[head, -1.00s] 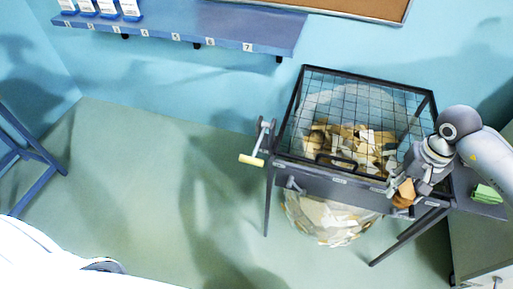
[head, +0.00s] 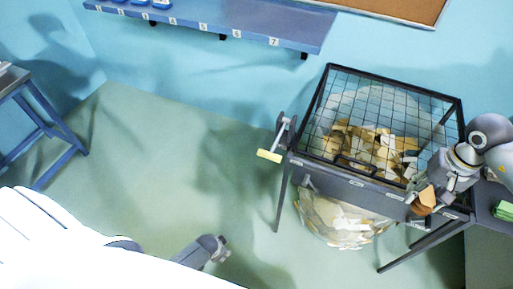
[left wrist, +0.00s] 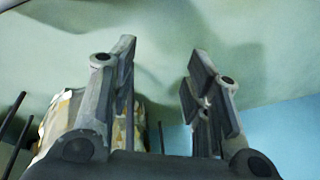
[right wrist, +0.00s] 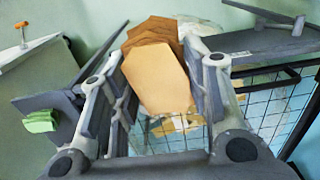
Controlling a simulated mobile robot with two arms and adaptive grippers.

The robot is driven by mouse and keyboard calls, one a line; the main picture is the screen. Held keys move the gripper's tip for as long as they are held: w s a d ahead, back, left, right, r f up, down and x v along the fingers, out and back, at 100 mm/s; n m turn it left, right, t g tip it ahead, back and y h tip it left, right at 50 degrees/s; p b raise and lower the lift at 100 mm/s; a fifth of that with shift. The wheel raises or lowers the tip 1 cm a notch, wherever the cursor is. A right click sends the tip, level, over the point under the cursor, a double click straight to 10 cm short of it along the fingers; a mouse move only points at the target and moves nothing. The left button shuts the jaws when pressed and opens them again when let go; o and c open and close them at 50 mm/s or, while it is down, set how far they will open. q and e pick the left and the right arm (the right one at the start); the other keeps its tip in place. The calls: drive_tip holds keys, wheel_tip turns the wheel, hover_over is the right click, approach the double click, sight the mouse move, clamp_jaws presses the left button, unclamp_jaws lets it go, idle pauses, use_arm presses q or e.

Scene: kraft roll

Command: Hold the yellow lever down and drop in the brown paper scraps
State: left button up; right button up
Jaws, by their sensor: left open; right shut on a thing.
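The yellow lever (head: 269,156) sticks out at the left side of a dark wire-mesh bin frame (head: 385,112); nothing touches it. Under the mesh lid lie brown and tan paper scraps (head: 372,140). My right gripper (head: 424,205) is at the bin's front right corner, shut on a stack of brown paper scraps (right wrist: 157,70), which also shows in the head view (head: 427,196). My left gripper (head: 220,248) is low over the floor, left of the bin and apart from the lever. In the left wrist view its fingers (left wrist: 160,95) are apart with nothing between them.
A rounded clear bag of scraps (head: 340,220) hangs below the frame. A green block (head: 504,210) lies on a grey surface at the right. A blue numbered shelf (head: 215,24) is on the wall. A blue stand (head: 40,130) is at the left. The floor between is clear.

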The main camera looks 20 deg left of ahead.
use_arm(q)
drive_tip(key=w+a+r+m+t, duration=0.1)
drive_tip(key=w+r+m+t, duration=0.1)
drive_tip(key=w+r, duration=1.3)
drive_tip(key=w+r+m+t+y, duration=0.1)
drive_tip(key=w+r, duration=0.3)
drive_tip(key=r, duration=0.4)
drive_tip(key=w+r+m, duration=0.2)
drive_tip(key=w+r, duration=0.3)
drive_tip(key=r, duration=0.4)
drive_tip(key=s+d+r+m+t, duration=0.2)
drive_tip(key=d+r+m, duration=0.1)
drive_tip(key=r, duration=1.1)
drive_tip(key=m+g+h, duration=0.1)
drive_tip(key=m+h, duration=0.1)
drive_tip(key=m, duration=0.3)
approach(266, 154)
drive_tip(key=x, duration=0.8)
drive_tip(key=shift+w+f, duration=0.2)
drive_tip(key=shift+f, duration=0.15)
